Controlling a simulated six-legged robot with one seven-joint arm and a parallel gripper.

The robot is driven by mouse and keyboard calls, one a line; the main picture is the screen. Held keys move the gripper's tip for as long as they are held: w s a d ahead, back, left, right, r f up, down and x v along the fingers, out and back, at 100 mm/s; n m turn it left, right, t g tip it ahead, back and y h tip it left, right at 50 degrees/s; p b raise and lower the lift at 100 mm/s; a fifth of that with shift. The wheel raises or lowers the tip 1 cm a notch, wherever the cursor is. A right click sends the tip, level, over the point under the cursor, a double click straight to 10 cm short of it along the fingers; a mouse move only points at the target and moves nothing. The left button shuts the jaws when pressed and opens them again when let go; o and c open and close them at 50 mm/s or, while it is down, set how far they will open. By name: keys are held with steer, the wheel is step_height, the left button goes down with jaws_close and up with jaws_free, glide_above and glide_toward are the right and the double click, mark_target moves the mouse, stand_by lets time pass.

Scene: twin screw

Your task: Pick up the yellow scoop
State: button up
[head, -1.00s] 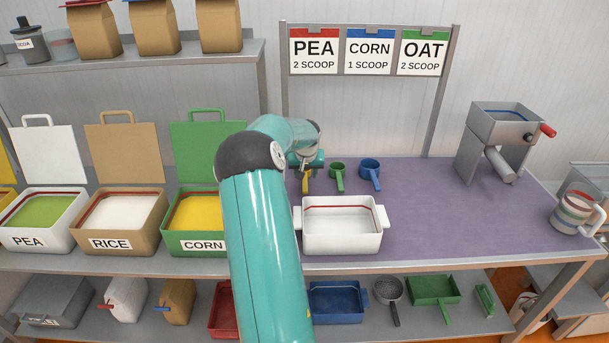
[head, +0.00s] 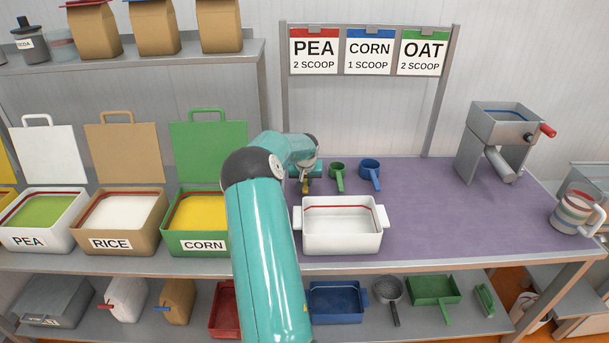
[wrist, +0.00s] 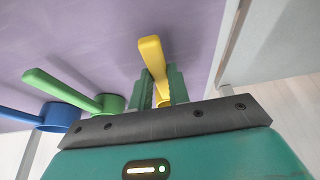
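The yellow scoop (wrist: 153,58) lies on the purple mat. In the wrist view its handle runs between my gripper's two green fingers (wrist: 162,88), one on each side. The fingers look parted around the handle rather than clamped on it, though the contact is hard to see. The scoop's cup end is hidden behind my gripper's body. In the head view my gripper (head: 305,172) is at the mat's left back, with only a small bit of the yellow scoop (head: 305,187) showing below it.
A green scoop (head: 338,174) and a blue scoop (head: 370,171) lie just right of my gripper. A white tray (head: 342,240) stands in front. Open grain bins, including the corn bin (head: 183,243), stand to the left. The purple mat (head: 440,205) is clear toward the right.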

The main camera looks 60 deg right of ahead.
mark_target(305, 180)
jaws_close()
steer(key=shift+r, duration=0.45)
step_height(305, 180, up, 2)
steer(key=shift+r, duration=0.1)
steer(key=s+a+r, duration=0.3)
steer(key=a+r, duration=0.7)
steer(key=a, duration=0.3)
steer(key=shift+a, duration=0.35)
